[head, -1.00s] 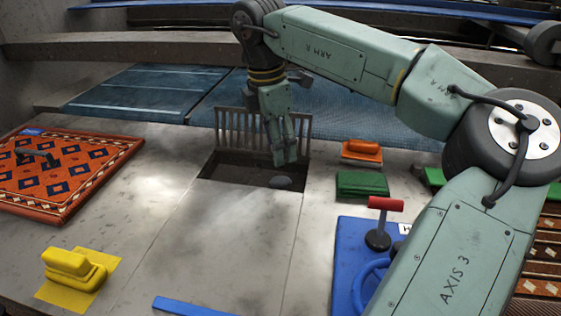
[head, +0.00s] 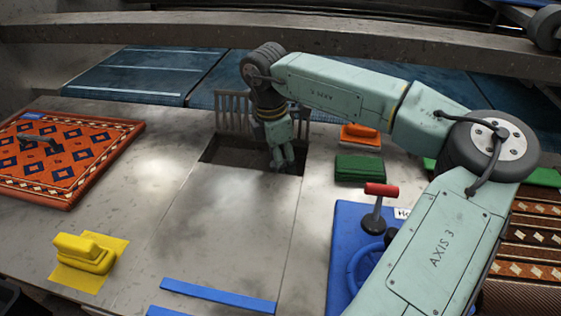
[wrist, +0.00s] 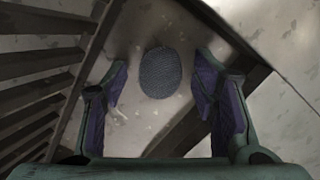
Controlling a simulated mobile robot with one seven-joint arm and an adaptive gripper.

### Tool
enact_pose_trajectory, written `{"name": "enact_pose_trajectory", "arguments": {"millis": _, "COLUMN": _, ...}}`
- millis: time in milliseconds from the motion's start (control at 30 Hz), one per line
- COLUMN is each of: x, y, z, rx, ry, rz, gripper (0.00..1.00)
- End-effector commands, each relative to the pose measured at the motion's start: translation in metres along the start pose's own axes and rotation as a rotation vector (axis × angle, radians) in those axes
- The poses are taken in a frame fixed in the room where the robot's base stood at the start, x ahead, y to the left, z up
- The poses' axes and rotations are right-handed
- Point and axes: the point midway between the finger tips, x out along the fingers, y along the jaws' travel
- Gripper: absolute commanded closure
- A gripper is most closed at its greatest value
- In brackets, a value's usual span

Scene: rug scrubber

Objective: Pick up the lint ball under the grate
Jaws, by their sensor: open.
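The lint ball, a dark grey, rough, rounded lump (wrist: 161,73), lies on the pale speckled floor of the pit. In the wrist view it is between and a little beyond the two open fingers of my gripper (wrist: 159,84), with clear space on both sides. In the head view my gripper (head: 282,158) points down into the far right part of the dark pit (head: 225,157), and the lint ball cannot be made out. The slatted grate (head: 234,105) stands upright along the pit's back edge. It fills the left of the wrist view (wrist: 38,88).
An orange brush (head: 360,134) and green folded cloths (head: 360,169) lie right of the pit. A yellow brush (head: 84,253) and patterned rug (head: 75,185) are left.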

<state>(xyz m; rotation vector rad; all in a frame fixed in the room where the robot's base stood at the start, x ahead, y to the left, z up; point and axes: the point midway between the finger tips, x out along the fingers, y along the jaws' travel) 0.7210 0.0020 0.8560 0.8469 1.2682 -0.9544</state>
Motion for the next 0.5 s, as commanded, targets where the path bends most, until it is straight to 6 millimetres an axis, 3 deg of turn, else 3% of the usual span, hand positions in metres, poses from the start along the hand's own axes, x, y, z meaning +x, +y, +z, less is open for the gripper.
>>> {"name": "enact_pose_trajectory", "arguments": {"millis": 233, "x": 0.0016, "y": 0.0001, "z": 0.0002, "rx": 0.000, "ry": -0.001, "rz": 0.001, "gripper": 0.47}}
{"name": "enact_pose_trajectory", "arguments": {"millis": 500, "x": 0.0013, "y": 0.0001, "z": 0.0002, "rx": 0.000, "ry": -0.001, "rz": 0.001, "gripper": 0.65}}
